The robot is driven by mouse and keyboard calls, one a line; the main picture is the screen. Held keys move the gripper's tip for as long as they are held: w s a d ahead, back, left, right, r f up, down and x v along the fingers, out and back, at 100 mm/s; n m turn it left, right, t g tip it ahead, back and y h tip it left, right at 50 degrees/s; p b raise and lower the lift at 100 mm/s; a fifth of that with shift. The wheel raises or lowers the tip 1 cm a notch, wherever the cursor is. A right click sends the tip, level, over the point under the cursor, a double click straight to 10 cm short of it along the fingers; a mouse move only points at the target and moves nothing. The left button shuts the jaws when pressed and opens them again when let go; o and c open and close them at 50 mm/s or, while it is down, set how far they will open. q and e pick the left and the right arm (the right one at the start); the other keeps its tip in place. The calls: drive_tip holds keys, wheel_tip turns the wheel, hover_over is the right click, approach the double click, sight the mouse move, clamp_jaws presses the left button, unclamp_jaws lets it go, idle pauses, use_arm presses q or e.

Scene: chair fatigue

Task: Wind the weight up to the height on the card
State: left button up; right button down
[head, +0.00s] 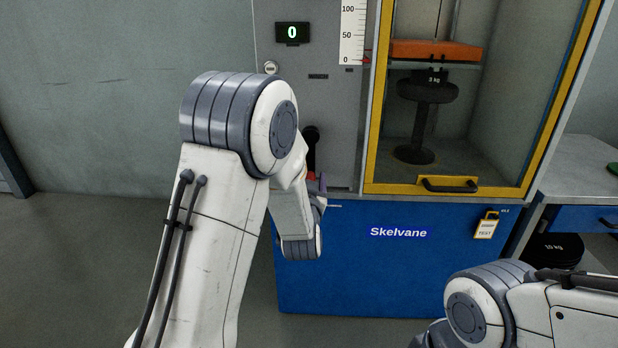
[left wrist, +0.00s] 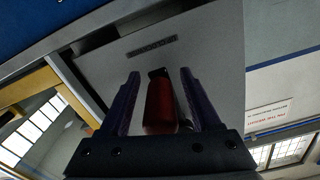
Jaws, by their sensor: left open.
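The grey machine panel (head: 330,120) carries a crank (head: 311,148) with a dark arm and a red handle (head: 311,177), partly hidden by my left arm. My left gripper (head: 320,185) is beside the handle. In the left wrist view, my open left gripper (left wrist: 159,73) has the red handle (left wrist: 160,103) between its fingers, with gaps visible. The orange weight block (head: 436,51) hangs behind the guard, above a black stool (head: 426,110); a "3 kg" label shows beneath it. The scale (head: 352,30) has a red pointer near 0.
The display (head: 292,33) reads 0. The yellow-framed guard door (head: 374,110) looks closed, with a black handle (head: 449,184). A side bench (head: 585,165) stands at the right, with dark weights (head: 553,248) below. My right arm enters at lower right. Floor at left is clear.

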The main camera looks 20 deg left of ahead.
use_arm(q)
clamp_jaws()
idle(1.4)
